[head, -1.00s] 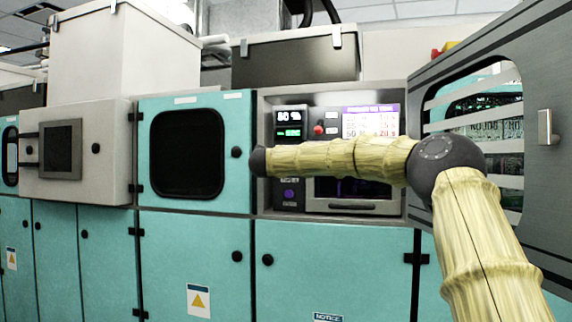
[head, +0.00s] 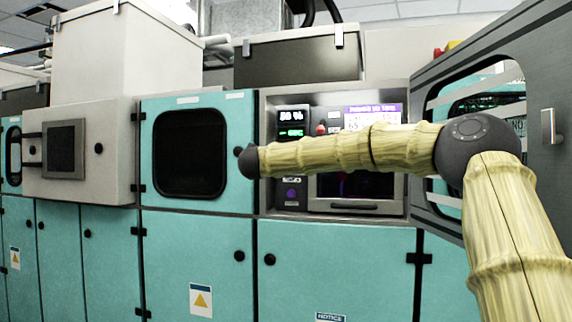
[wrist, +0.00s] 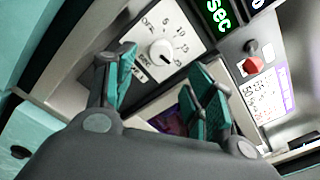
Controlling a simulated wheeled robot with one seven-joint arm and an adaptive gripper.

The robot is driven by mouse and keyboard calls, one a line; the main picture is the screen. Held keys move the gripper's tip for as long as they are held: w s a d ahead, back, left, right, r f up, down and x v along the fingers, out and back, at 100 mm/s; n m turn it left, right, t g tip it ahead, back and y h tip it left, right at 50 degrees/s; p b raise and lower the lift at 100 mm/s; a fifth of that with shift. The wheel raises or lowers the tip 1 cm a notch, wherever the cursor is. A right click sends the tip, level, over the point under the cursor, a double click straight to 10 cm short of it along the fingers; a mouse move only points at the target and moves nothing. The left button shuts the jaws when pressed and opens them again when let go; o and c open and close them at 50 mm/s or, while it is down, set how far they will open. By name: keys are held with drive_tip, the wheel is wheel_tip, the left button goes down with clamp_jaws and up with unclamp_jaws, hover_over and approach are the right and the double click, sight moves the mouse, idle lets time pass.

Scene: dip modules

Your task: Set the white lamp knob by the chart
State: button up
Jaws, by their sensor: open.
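In the wrist view a round white knob (wrist: 163,50) sits on a pale dial plate marked OFF, several numbers up to 25, and SEC. Its exact pointer setting is too small to read surely. My gripper (wrist: 160,64) is open, with its teal-padded fingers on either side below the knob and nothing between them. The fingers look apart from the knob. The chart (wrist: 266,102), with a purple header, is to the right; in the head view it is on the panel (head: 372,117) above my arm. My gripper and the knob are hidden in the head view.
A red button (wrist: 252,65) sticks out between the dial and the chart. A green-lit display (wrist: 216,14) is above it. In the head view an open grey door (head: 470,110) stands right of the panel, and a closed teal door (head: 225,130) is to its left.

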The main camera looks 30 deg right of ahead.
drive_tip(key=shift+v, duration=2.05)
